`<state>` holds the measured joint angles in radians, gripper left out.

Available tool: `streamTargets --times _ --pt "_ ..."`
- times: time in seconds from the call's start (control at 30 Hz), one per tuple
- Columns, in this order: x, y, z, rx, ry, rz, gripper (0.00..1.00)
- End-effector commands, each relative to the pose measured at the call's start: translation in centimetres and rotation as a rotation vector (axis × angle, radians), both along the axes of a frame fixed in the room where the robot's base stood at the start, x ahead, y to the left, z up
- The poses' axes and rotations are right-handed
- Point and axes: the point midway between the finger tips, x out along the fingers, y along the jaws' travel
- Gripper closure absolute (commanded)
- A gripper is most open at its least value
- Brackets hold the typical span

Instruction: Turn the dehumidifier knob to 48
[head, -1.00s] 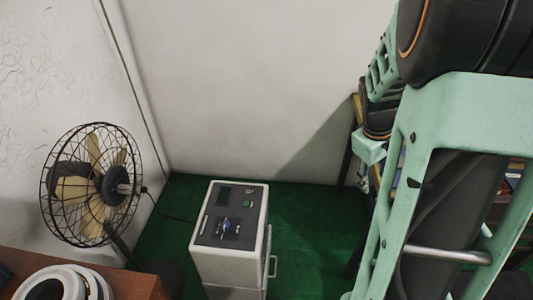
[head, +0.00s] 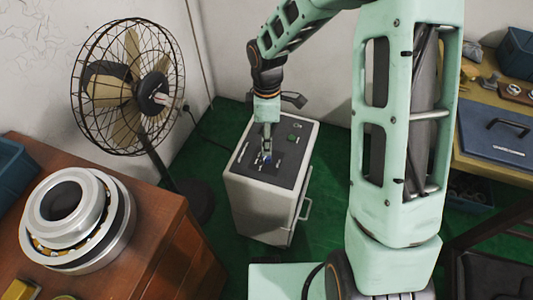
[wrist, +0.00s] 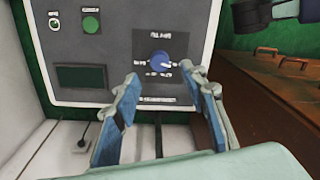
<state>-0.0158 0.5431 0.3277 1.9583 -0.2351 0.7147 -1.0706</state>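The dehumidifier (head: 262,203) is a white box with a dark top panel, standing on the green floor. Its knob is a small blue dial, seen in the wrist view (wrist: 160,60) with a white pointer toward the right and small labels around it, too blurred to read. In the head view the knob (head: 265,158) is partly hidden by my gripper. My gripper (wrist: 168,78) is open and empty, its two blue-padded fingers spread on either side of the line to the knob. The fingertips appear just short of the knob; contact cannot be told.
The panel also has a dark display (wrist: 80,75) and a green button (wrist: 91,24). A caged fan (head: 130,88) stands left of the dehumidifier. A wooden cabinet (head: 165,235) with a large bearing (head: 75,215) is at the front left. A workbench (head: 478,150) is at right.

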Motion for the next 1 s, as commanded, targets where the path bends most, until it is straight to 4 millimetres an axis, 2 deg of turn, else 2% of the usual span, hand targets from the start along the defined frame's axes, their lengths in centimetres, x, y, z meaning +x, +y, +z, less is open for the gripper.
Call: streamTargets --times 0.03,0.1,0.3,0.47,0.73,1.0 --pt "-0.2 0.0 -1.5 -0.001 0.004 0.000 0.60" --pt "-0.2 0.0 -2.8 -0.001 0.003 0.000 0.60" --pt "-0.2 0.0 -5.5 -0.001 0.001 -0.001 0.60" --pt "-0.3 0.0 -6.4 0.000 0.000 -0.002 0.60" --pt "-0.2 -0.1 -6.4 0.000 -0.001 -0.002 0.60" --pt "-0.2 -0.1 -6.4 0.000 -0.001 -0.002 0.89"
